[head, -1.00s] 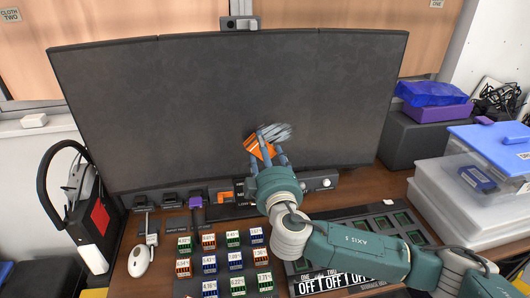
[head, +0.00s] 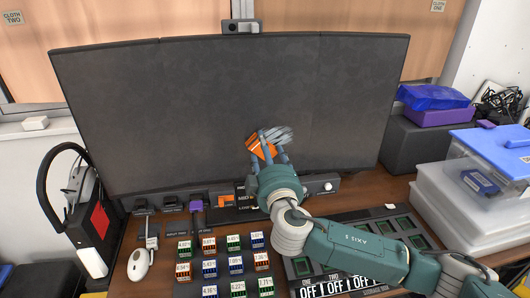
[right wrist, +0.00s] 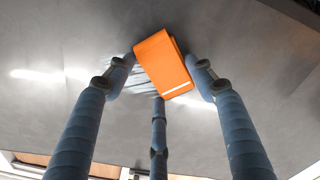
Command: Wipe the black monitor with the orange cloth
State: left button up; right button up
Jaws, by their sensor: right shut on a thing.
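The black monitor (head: 200,100) is wide and stands upright at the back of the desk. The orange cloth (head: 257,148) is a small folded piece at the lower middle of the screen. My right gripper (head: 268,150) is shut on the cloth and holds it at the screen. In the right wrist view the orange cloth (right wrist: 164,64) sits between my right gripper's fingertips (right wrist: 160,75), against or very near the grey screen surface. A pale streaky smudge (head: 280,135) shows on the screen beside the cloth. My left gripper is not in view.
Small coloured labelled blocks (head: 222,265) sit on the desk below the monitor. Black headphones (head: 50,190) and a white mouse-like device (head: 140,263) are at left. Clear bins with a blue lid (head: 495,150) and a dark box (head: 425,140) stand at right.

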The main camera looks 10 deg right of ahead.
aim_at(300, 130)
jog(key=shift+d+b, duration=0.65)
jog(key=shift+d, duration=4.55)
jog(key=shift+r+p, duration=0.75)
jog(key=shift+r, duration=0.1)
jog(key=shift+a+f, duration=0.15)
jog(key=shift+a, duration=3.5)
jog(key=shift+d+r+p, duration=0.25)
jog(key=shift+d+p, duration=0.15)
jog(key=shift+d, duration=0.8)
jog(key=shift+d+r+p, duration=0.3)
jog(key=shift+d+p, duration=0.15)
jog(key=shift+d, duration=0.8)
jog(key=shift+d+r+p, duration=0.25)
jog(key=shift+d+p, duration=0.15)
jog(key=shift+d, duration=0.8)
